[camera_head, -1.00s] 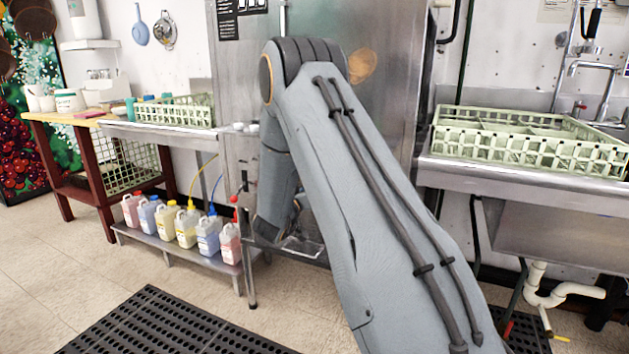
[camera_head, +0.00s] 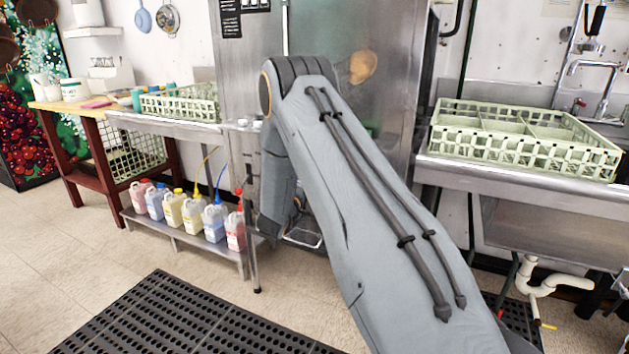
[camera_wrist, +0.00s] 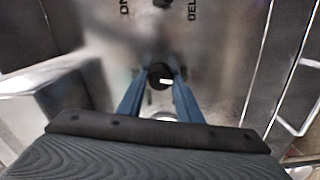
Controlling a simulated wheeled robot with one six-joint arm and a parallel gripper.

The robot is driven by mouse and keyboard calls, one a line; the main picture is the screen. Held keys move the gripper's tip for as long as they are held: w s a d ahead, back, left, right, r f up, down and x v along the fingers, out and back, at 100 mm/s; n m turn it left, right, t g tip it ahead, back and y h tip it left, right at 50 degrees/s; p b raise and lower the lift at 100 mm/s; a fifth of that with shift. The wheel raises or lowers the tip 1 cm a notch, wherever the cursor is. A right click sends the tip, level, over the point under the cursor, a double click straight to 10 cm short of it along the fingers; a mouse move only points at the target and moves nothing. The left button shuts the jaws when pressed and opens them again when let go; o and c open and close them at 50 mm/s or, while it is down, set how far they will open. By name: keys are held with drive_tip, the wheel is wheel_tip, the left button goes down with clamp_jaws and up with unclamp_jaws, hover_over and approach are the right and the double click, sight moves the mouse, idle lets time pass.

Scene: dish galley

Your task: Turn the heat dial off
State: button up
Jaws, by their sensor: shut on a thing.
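In the wrist view the heat dial (camera_wrist: 160,76) is a small round black knob with a white mark on its face. It sits on a stainless steel panel. My gripper (camera_wrist: 160,82) has its two blue fingers on either side of the knob, shut on it. The white mark lies roughly level in the picture. In the head view my own arm hides the dial and the gripper.
Black lettering (camera_wrist: 192,10) and another dark knob (camera_wrist: 162,3) are at the top of the wrist view. Several chemical jugs (camera_head: 174,209) stand on a low shelf at left. A green rack (camera_head: 525,142) is at right. A black floor mat (camera_head: 190,318) lies in front.

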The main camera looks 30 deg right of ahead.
drive_tip(key=shift+s+d+f+n+p, duration=0.1)
drive_tip(key=shift+n+p, duration=0.25)
drive_tip(key=shift+n, duration=0.75)
drive_tip(key=o, duration=1)
drive_tip(key=shift+v, duration=3.95)
